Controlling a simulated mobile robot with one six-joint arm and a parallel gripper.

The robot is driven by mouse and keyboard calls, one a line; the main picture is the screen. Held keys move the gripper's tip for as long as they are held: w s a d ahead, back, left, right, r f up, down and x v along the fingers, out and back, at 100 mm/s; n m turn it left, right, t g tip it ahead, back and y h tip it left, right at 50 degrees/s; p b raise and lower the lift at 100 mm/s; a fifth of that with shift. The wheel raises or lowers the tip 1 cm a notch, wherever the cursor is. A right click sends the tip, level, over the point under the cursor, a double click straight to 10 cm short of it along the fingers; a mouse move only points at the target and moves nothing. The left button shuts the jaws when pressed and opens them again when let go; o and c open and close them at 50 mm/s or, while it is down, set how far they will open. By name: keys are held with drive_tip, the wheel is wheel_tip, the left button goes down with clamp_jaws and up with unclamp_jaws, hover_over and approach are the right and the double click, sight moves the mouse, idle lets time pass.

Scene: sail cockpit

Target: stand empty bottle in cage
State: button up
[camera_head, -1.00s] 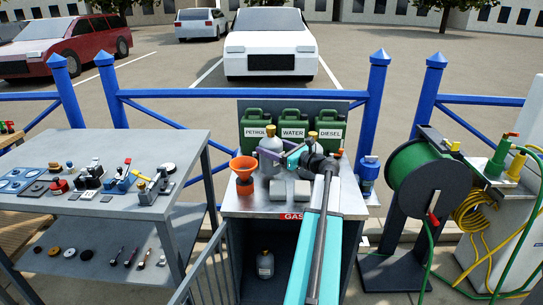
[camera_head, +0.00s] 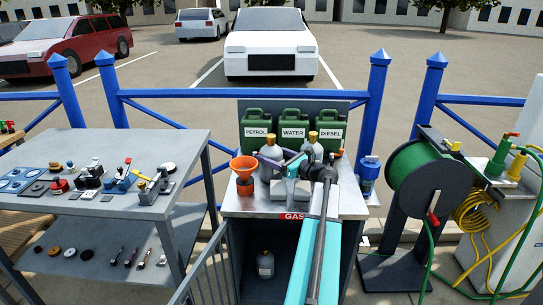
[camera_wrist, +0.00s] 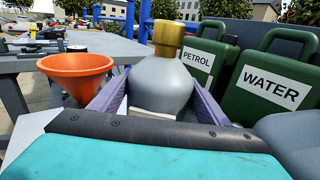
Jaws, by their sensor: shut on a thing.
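A grey gas bottle with a brass cap (camera_head: 270,158) is upright at the left of the counter top, and it fills the middle of the wrist view (camera_wrist: 160,85). My gripper (camera_head: 285,160) has its purple jaws on both sides of this bottle, shut on it. Whether its base touches the counter is hidden. A second grey bottle (camera_head: 312,144) stands on the counter behind my arm. The cage is the dark open space under the counter marked GAS (camera_head: 292,216). One grey bottle (camera_head: 265,264) stands on its floor.
An orange funnel (camera_head: 244,165) stands just left of the held bottle. Green cans marked petrol (camera_head: 258,130), water and diesel line the back. A barred door (camera_head: 205,280) stands at the cage's left. A grey workbench (camera_head: 120,200) is further left, a hose reel (camera_head: 425,180) right.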

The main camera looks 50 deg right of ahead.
drive_tip(key=o, duration=1.5)
drive_tip(key=shift+c, duration=0.2)
drive_tip(key=shift+s+r, duration=0.1)
drive_tip(key=shift+s, duration=0.05)
drive_tip(key=s, duration=1.1)
drive_tip(key=shift+s+a, duration=0.1)
drive_tip(key=shift+s, duration=0.3)
